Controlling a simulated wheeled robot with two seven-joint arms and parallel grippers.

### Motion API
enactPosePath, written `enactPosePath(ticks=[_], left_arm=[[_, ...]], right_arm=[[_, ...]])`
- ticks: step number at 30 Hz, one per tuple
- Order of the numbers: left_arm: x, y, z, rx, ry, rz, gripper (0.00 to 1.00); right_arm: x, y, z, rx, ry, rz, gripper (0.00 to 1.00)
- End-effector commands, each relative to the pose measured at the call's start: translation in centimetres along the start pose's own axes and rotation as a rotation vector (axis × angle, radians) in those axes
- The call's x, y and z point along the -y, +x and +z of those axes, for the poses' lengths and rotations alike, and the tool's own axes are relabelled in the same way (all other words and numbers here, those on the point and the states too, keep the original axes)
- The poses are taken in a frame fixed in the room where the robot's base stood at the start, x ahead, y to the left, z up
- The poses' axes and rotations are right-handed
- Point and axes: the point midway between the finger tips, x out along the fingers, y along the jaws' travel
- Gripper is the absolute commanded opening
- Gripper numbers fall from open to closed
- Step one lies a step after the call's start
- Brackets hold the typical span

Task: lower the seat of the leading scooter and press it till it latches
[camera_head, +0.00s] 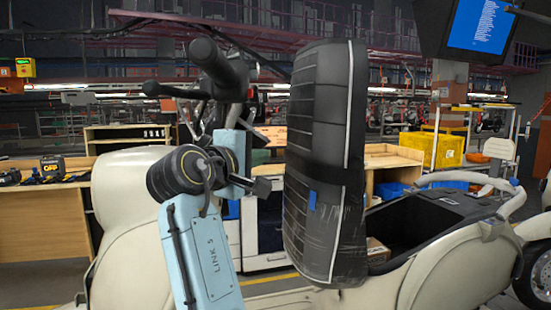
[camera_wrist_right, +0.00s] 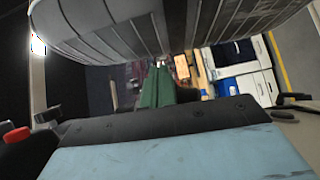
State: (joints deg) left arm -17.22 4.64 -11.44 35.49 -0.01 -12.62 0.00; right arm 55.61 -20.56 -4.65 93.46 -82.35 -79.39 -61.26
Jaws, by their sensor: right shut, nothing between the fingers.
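The scooter seat (camera_head: 318,150) is black and ribbed with pale piping and a small blue patch. It stands raised, nearly upright, in front of the open dark underseat bay (camera_head: 425,222) of the cream scooter (camera_head: 455,262). Its ribbed surface also fills the top of the right wrist view (camera_wrist_right: 110,30). My right arm rises in front of the scooter. The right gripper (camera_head: 261,187) is shut and empty, close to the left of the seat in the head view; whether it touches cannot be told. My left gripper is not in view.
The black handlebar grip (camera_head: 213,62) and mirror-side levers stand close above my right wrist. A grey grab rail (camera_head: 475,180) curves behind the bay. A small carton (camera_head: 377,251) sits in the bay. Another scooter's wheel (camera_head: 534,272) shows at right. Workbenches (camera_head: 45,215) stand behind.

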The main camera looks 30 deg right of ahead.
Motion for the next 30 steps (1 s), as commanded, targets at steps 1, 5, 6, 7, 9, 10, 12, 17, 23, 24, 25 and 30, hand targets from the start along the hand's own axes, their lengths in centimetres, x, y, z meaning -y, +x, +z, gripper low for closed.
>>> enactPosePath(ticks=[1,5,6,7,9,10,12,17,23,24,25,30], left_arm=[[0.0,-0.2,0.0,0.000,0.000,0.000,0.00],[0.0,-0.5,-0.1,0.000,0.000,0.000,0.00],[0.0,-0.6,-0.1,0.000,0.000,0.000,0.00],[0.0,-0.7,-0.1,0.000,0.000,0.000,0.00],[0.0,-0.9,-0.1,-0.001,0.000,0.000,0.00],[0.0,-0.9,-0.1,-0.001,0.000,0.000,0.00],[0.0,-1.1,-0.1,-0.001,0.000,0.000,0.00],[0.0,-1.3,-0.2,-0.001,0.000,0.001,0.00],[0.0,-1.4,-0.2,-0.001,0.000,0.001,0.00],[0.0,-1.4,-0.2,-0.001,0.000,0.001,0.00],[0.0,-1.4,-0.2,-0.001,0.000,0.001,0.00],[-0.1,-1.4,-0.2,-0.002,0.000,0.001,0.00]], right_arm=[[-0.1,0.9,0.1,0.003,0.000,0.000,0.00],[-0.1,3.6,0.1,0.004,0.000,0.000,0.00],[-0.1,4.4,0.1,0.004,0.000,0.000,0.00],[-0.1,5.1,0.1,0.004,0.000,-0.001,0.00],[-0.1,6.6,0.1,0.003,0.002,-0.001,0.00],[-0.1,7.3,0.1,0.003,0.001,-0.001,0.00],[-0.1,8.7,0.1,0.003,0.001,-0.001,0.00],[0.1,10.5,1.7,0.001,0.005,-0.001,0.00],[0.1,11.5,2.7,-0.001,0.004,-0.001,0.00],[0.1,11.6,2.8,-0.001,0.003,-0.002,0.00],[0.1,11.6,2.8,-0.002,0.003,-0.002,0.00],[0.1,11.7,2.9,-0.002,0.003,-0.002,0.00]])
